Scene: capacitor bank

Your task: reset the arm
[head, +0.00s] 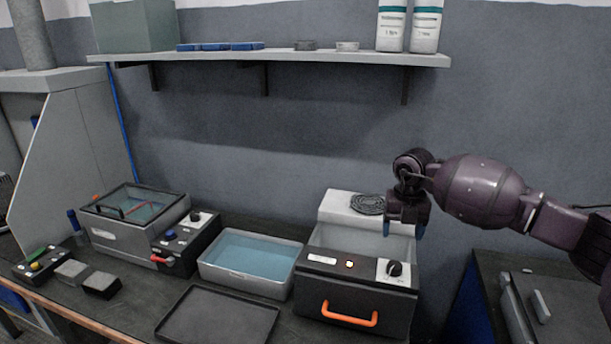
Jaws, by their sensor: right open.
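My right arm comes in from the right edge of the head view. My right gripper (403,229) hangs pointing down above the right side of the white and black box with an orange handle. Its two blue-tipped fingers are apart, with nothing seen between them. My left gripper is not in view.
The box (343,291) has a lit light and a black knob on its front. A tub of blue liquid (251,263), a lidded bath (137,222) and an empty dark tray (217,313) stand to its left. A shelf (280,57) with bottles (425,25) runs above.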

